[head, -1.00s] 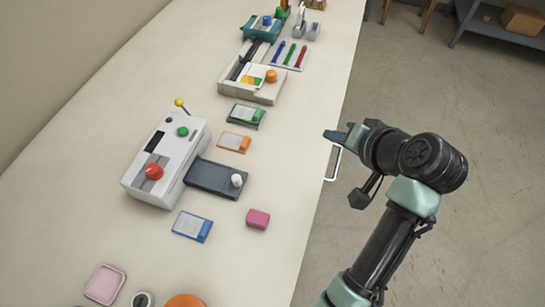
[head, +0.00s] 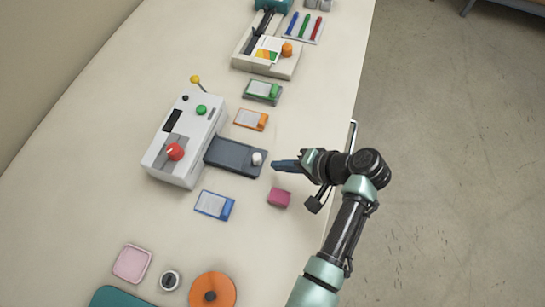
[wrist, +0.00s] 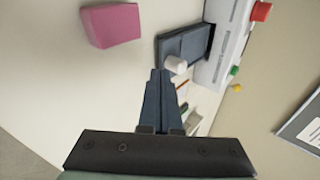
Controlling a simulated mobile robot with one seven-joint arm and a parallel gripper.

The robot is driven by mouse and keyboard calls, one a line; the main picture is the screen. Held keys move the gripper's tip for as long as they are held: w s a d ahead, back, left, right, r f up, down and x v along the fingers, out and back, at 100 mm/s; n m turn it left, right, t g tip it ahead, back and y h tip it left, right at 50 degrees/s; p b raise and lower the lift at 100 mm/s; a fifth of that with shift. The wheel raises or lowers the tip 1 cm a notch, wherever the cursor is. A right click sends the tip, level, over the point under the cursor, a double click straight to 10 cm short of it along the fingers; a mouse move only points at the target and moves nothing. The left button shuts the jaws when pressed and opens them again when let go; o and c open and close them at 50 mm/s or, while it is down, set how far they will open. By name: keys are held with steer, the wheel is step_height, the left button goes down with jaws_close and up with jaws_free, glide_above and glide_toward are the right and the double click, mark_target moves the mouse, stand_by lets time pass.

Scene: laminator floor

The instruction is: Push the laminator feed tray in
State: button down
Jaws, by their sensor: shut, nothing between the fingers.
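The laminator (head: 186,142) is a white box with a red knob and a green button, left of centre on the table in the head view. Its dark grey feed tray (head: 228,154) sticks out from its right side, with a white knob (head: 257,158) near the outer end. My gripper (head: 275,165) is shut and empty, just right of the knob and pointing left at it. In the wrist view the gripper (wrist: 161,72) points toward the white knob (wrist: 176,64) and the feed tray (wrist: 183,46). Whether the fingertips touch the knob is not clear.
A pink block (head: 279,197) lies just below the gripper in the head view. A blue card holder (head: 213,205) and an orange one (head: 250,119) lie either side of the tray. A yellow-tipped lever (head: 196,80) rises behind the laminator.

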mark_target(244, 160)
steer(key=shift+w+a, duration=0.3)
steer(key=shift+a, duration=0.3)
steer(key=shift+w+a, duration=0.3)
steer(key=shift+a, duration=0.25)
steer(key=shift+r, duration=0.1)
steer(key=a, duration=0.2)
steer(key=w+a, duration=0.1)
steer(key=a, duration=0.1)
steer(key=w+a+p, duration=0.1)
steer(key=a, duration=0.2)
steer(key=shift+w+a, duration=0.1)
steer(key=shift+w, duration=0.05)
